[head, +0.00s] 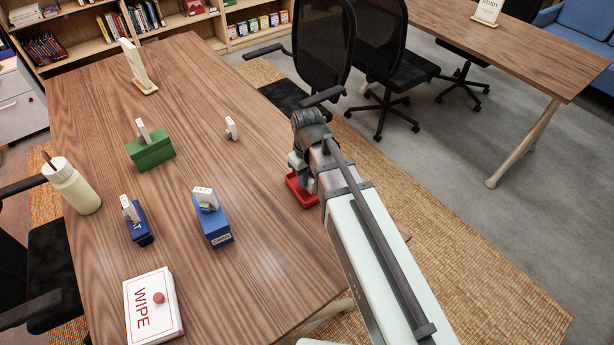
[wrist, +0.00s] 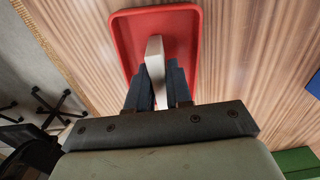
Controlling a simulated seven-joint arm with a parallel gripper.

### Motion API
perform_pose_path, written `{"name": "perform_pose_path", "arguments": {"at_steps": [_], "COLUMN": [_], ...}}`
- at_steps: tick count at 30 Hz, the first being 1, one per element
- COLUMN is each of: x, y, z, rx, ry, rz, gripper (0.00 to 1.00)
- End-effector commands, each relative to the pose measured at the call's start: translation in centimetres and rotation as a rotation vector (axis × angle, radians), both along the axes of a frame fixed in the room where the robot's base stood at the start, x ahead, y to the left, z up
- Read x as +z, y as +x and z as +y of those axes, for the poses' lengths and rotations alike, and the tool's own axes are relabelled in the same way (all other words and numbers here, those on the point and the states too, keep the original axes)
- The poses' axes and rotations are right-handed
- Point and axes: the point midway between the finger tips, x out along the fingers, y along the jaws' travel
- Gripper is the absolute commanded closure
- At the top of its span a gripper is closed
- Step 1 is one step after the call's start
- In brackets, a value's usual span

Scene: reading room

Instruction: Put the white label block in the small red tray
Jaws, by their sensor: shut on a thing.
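The small red tray (wrist: 193,22) lies on the table under my gripper; in the head view its rim (head: 304,200) shows at the table's right side, partly covered by my arm. My gripper (wrist: 156,82) is shut on a white block (wrist: 155,56), with one dark finger on each side. The block is over the tray's inside; I cannot tell whether it touches the tray floor. The face with any label is not readable. In the head view my gripper (head: 297,165) is mostly hidden by my own wrist.
Another white block (head: 231,128) stands on the table. More white blocks sit at a green box (head: 151,153) and two blue boxes (head: 217,232) (head: 141,229).

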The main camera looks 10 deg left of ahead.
Motion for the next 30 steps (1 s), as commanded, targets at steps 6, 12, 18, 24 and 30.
{"name": "perform_pose_path", "arguments": {"at_steps": [6,12,18,24,30], "x": [-0.1,-0.3,-0.3,-0.2,0.8], "y": [0.0,0.0,0.0,0.0,0.1], "z": [0.0,0.0,0.0,0.0,0.0], "rx": [0.0,0.0,0.0,0.0,0.0], "ry": [0.0,0.0,0.0,0.0,0.001], "rz": [0.0,0.0,0.0,0.0,-0.002], "gripper": [1.0,0.7,0.55,0.55,0.55]}}
